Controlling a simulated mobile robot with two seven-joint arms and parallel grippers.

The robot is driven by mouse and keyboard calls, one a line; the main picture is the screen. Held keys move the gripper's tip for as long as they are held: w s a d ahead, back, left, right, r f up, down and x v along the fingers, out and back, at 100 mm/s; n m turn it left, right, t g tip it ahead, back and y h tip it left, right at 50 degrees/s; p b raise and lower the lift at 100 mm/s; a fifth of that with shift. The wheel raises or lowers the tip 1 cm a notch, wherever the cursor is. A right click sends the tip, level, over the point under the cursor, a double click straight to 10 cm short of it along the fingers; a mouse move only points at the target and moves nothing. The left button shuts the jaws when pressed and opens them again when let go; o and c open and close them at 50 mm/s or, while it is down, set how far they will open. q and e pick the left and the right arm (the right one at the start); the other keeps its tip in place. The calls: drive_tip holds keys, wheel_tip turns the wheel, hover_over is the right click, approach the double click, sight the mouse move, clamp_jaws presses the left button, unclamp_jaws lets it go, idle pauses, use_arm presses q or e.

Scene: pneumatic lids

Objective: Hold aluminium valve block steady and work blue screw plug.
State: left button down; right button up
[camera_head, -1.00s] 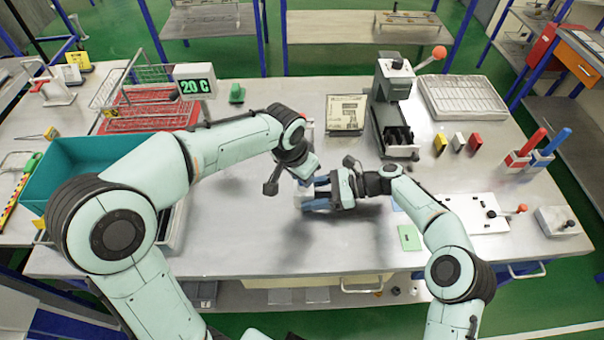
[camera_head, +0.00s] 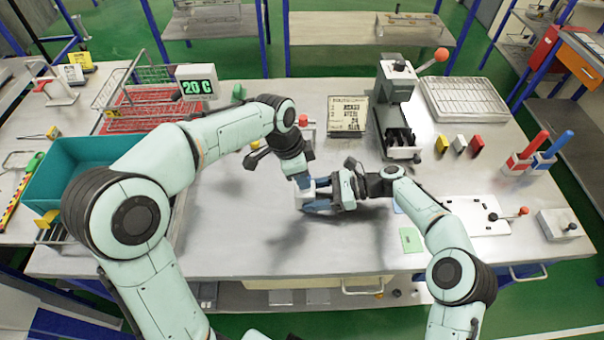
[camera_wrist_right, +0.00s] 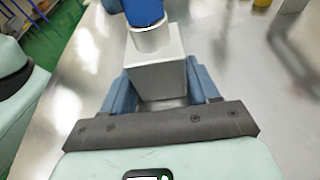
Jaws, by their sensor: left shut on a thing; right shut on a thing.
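The pale aluminium valve block (camera_head: 308,192) is above the middle of the bench, between the fingers of my right gripper (camera_head: 318,200). In the right wrist view the block (camera_wrist_right: 160,76) sits upright between the two blue fingers, with a pale round collar (camera_wrist_right: 151,38) on top. A bright blue piece (camera_wrist_right: 143,12), apparently the blue screw plug, stands above the collar and is cut off by the frame edge. My left gripper (camera_head: 303,180) comes down onto the top of the block and is shut on the plug. Its fingers mostly hide the plug in the head view.
A teal bin (camera_head: 75,172) stands at the left, near a red wire rack (camera_head: 150,112). A lever press (camera_head: 396,105) and a label card (camera_head: 348,116) are behind my grippers. A white plate (camera_head: 478,213) and a green card (camera_head: 411,240) lie to the right. The front middle is clear.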

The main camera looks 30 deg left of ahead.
drive_tip(key=shift+f, duration=0.2)
use_arm(q)
drive_tip(key=m, duration=0.3)
drive_tip(key=shift+w+a+g, duration=0.1)
drive_tip(key=shift+w+g, duration=0.05)
drive_tip(key=shift+g, duration=0.25)
drive_tip(key=c, duration=0.8)
unclamp_jaws()
drive_tip(key=shift+m, duration=0.5)
drive_tip(key=shift+v, duration=3.5)
drive_tip(key=shift+a, duration=0.15)
drive_tip(key=v, duration=1.2)
drive_tip(key=shift+a, duration=0.2)
